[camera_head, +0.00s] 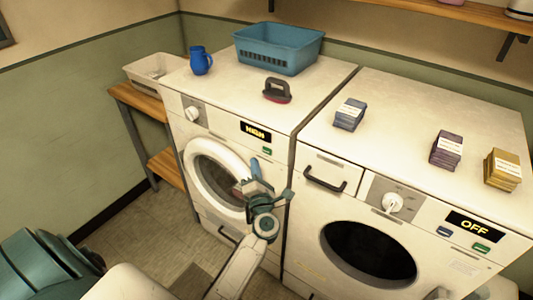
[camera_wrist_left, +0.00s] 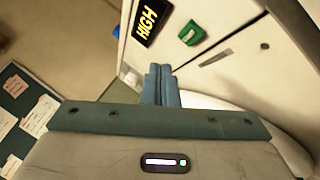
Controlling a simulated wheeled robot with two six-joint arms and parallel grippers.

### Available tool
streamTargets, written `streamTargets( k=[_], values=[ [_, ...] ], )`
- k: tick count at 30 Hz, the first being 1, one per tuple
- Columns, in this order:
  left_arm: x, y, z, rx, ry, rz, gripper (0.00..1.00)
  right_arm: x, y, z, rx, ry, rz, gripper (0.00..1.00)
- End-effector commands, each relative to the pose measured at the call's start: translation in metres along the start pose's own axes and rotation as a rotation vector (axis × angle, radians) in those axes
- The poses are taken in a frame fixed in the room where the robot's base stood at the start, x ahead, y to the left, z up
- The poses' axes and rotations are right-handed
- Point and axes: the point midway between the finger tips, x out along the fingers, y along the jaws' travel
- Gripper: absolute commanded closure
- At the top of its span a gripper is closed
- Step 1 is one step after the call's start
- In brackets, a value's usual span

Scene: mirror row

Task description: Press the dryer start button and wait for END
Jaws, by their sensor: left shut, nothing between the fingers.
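The dryer (camera_head: 275,115) is the left white machine with a round glass door. Its display (camera_head: 256,132) reads HIGH in yellow; it also shows in the wrist view (camera_wrist_left: 146,22). A small green button (camera_head: 267,151) sits below the display, and it shows larger in the wrist view (camera_wrist_left: 190,34). My left gripper (camera_head: 254,164) is in front of the dryer, below the button. In the wrist view its blue-grey fingers (camera_wrist_left: 160,82) are together with nothing between them, apart from the button in the picture. My right gripper does not show.
A second machine (camera_head: 410,120) with a display reading OFF (camera_head: 474,226) stands to the right. On top are a blue basket (camera_head: 278,55), a blue mug (camera_head: 201,61), a dark brush (camera_head: 277,92) and small stacked packs (camera_head: 349,114). A wooden shelf (camera_head: 140,100) stands left.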

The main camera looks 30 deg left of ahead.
Motion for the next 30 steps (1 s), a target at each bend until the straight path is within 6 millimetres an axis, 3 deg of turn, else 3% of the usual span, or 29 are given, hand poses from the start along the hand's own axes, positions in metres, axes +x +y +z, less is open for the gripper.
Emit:
streamTargets(
  k=[10, 30],
  values=[
    [0.021, -0.015, 0.015, 0.001, 0.0, 0.0, 1.0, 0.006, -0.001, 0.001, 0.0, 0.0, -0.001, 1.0],
    [0.022, -0.016, 0.016, 0.001, 0.0, 0.0, 1.0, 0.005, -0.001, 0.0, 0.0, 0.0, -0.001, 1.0]
  ],
)
